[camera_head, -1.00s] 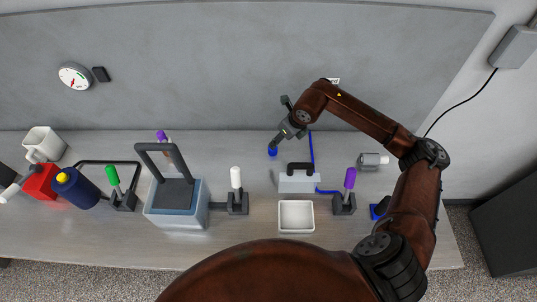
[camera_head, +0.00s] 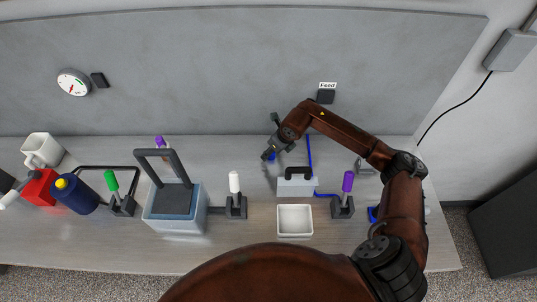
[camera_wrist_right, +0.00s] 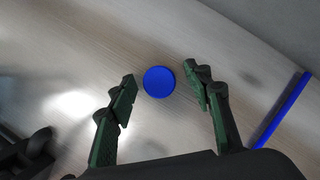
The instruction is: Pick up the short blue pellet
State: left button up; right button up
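The short blue pellet (camera_wrist_right: 159,81) shows as a round blue disc on the table in the right wrist view. In the head view a bit of it (camera_head: 272,157) shows beside my right gripper (camera_head: 267,154), which partly hides it. In the right wrist view my right gripper (camera_wrist_right: 160,77) is open, with one green-padded finger on each side of the pellet. A gap shows between the pellet and each finger. I cannot tell how high the fingertips are above the table. My left gripper is not in view.
A blue tube (camera_head: 310,153) runs along the table right of the pellet, to a white block with a black handle (camera_head: 297,187). A white tray (camera_head: 295,221) and a purple-topped switch (camera_head: 347,183) stand nearer. The grey wall panel (camera_head: 200,70) rises behind.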

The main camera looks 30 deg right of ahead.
jog(key=c, duration=0.9)
jog(key=shift+c, duration=0.4)
jog(key=shift+r, duration=0.2)
